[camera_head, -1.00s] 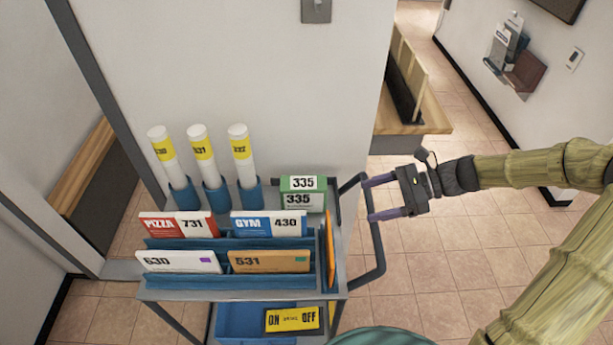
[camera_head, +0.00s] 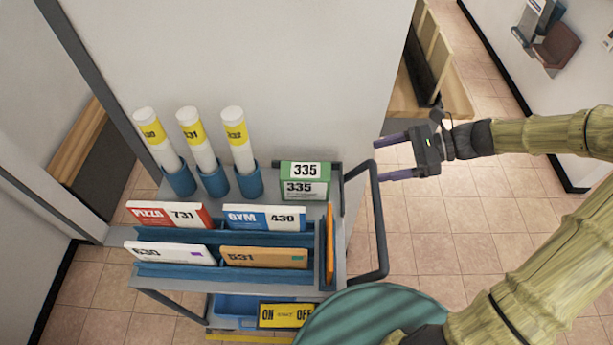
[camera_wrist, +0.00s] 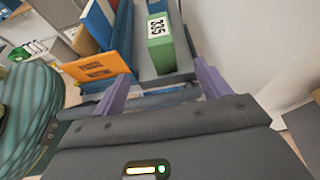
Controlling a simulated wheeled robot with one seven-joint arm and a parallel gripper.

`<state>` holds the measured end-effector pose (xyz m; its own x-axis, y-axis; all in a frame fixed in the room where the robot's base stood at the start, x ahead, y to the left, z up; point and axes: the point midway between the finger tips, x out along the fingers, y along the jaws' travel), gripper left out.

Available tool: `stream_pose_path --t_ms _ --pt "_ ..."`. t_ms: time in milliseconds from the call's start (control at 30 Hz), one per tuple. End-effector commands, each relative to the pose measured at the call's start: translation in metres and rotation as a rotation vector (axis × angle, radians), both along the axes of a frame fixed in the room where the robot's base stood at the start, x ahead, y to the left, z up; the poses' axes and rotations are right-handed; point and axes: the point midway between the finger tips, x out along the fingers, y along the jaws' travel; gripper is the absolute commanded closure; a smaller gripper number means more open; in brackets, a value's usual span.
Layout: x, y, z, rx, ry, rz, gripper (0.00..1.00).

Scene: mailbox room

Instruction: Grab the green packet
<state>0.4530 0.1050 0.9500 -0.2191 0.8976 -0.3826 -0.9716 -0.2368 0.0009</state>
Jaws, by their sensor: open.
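The green packet (camera_head: 305,180), labelled 335, stands upright at the back right corner of the cart's top (camera_head: 343,240). It also shows in the wrist view (camera_wrist: 167,54), upper middle, beyond and between my fingertips. My gripper (camera_head: 380,160) is open and empty, to the right of the packet and apart from it, by the cart's handle. Its two purple fingers also show in the wrist view (camera_wrist: 160,85).
A dark handle (camera_head: 383,230) sticks out on the cart's right side. White tubes (camera_head: 240,150) stand in blue holders left of the packet. Flat packets such as the blue GYM one (camera_head: 265,218) fill the racks in front. A wall (camera_head: 280,80) rises behind the cart.

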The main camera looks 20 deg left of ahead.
Motion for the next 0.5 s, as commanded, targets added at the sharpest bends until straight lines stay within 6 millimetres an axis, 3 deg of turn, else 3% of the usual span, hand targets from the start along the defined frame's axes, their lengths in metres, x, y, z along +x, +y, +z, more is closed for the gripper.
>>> stream_pose_path --t_ms 267,500 --pt "-0.001 0.003 -0.002 0.001 0.000 -0.003 0.25" --pt "-0.009 0.036 -0.017 0.001 0.002 -0.003 0.25"
